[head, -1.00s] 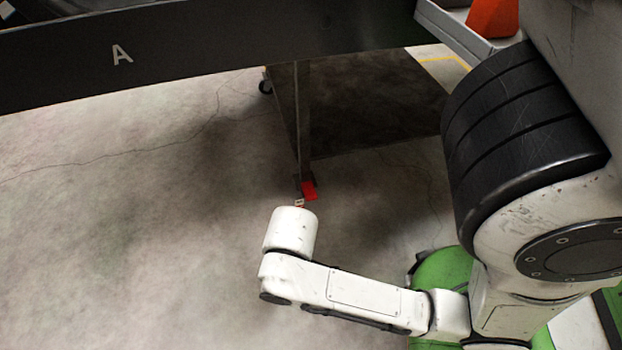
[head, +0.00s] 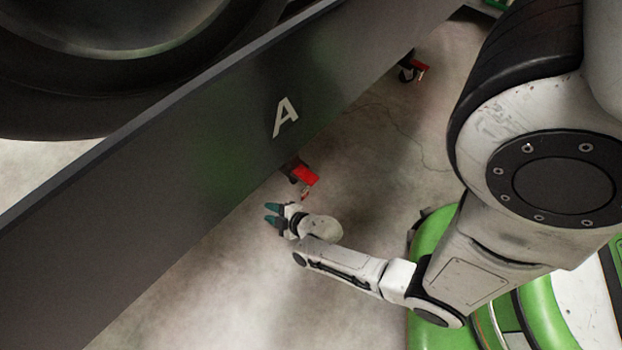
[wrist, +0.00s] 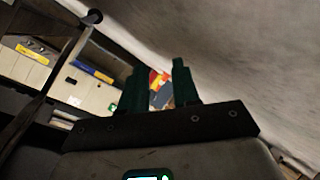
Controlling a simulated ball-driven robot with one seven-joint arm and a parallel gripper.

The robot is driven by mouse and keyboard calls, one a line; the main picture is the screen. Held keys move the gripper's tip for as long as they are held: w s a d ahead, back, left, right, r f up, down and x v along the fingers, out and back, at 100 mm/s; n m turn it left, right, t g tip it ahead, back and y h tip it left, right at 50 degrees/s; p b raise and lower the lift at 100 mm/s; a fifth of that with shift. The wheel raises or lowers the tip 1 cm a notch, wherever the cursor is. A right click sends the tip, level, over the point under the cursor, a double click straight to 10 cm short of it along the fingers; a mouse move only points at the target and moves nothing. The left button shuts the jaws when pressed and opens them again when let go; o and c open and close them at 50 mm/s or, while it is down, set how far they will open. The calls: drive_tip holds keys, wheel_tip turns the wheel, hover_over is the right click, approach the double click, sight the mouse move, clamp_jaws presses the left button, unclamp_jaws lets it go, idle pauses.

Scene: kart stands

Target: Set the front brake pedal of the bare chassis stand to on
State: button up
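A dark stand panel marked A (head: 190,165) crosses the head view diagonally. A red brake pedal (head: 305,175) shows just below its lower edge, with a dark caster partly hidden behind the panel. A second red pedal (head: 420,68) sits on a caster farther along. Nothing readable shows which pedal is the front one or how either is set. My gripper (head: 271,214) is just left of and below the nearer pedal, pointing left, apart from it. Its teal fingers are parted and empty; they also show in the wrist view (wrist: 160,88).
A large dark tyre (head: 120,100) is above the panel. The concrete floor (head: 180,310) is clear beneath my arm. The wrist view shows a pale cabinet (wrist: 85,80) with yellow and blue items at left, and a dark bar in front.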

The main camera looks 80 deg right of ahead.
drive_tip(key=s+d+f+h, duration=0.2)
drive_tip(key=s+d+h, duration=0.25)
drive_tip(key=s, duration=0.35)
drive_tip(key=n+h, duration=0.2)
drive_tip(key=h, duration=0.3)
approach(311, 179)
drive_tip(key=shift+g, duration=0.3)
drive_tip(key=b+x, duration=0.3)
drive_tip(key=x, duration=0.7)
drive_tip(key=shift+w, duration=0.15)
clamp_jaws()
